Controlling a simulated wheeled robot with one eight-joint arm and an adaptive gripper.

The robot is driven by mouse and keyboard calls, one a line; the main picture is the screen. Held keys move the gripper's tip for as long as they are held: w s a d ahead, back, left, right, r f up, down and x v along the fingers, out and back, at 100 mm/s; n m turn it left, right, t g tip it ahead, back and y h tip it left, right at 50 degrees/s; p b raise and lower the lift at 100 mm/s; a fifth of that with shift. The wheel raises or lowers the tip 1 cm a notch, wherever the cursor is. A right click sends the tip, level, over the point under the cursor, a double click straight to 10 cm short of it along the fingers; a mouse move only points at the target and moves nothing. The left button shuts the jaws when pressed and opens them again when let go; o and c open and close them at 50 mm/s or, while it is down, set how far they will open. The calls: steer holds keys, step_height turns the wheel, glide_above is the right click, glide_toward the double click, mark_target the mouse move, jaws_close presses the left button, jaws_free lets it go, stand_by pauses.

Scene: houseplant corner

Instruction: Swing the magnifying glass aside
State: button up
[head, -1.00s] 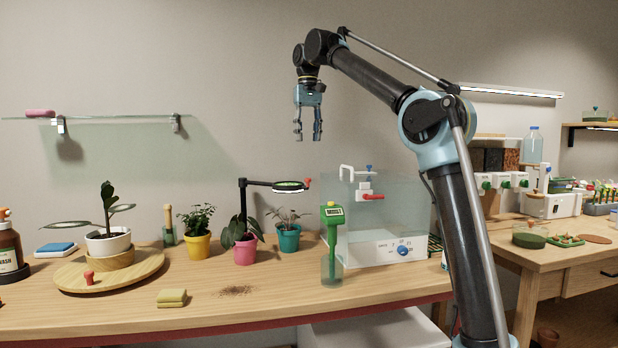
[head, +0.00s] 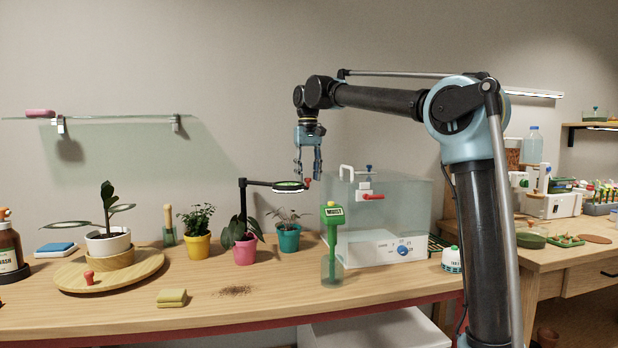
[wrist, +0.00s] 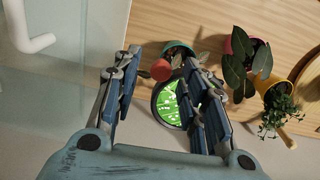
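The magnifying glass (head: 288,187) has a round black-rimmed lens on a dark jointed arm, standing level over the potted plants. A small red knob (head: 308,181) sits on its right end. My gripper (head: 308,178) points down over that end, its fingers apart. In the wrist view the red knob (wrist: 161,69) shows between the open fingertips (wrist: 160,66), nearer the right finger. The lens (wrist: 169,104) glows green and is partly hidden behind the right finger. I cannot tell whether a finger touches the knob.
A clear tank (head: 400,215) with a white pipe stands just right of the gripper. A green moisture meter (head: 334,228) stands in front. Pink (head: 245,250), teal (head: 288,238) and yellow (head: 197,245) plant pots stand below and left of the lens.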

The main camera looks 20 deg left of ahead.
steer(key=shift+f, duration=0.3)
jaws_close()
steer(key=shift+d, duration=0.1)
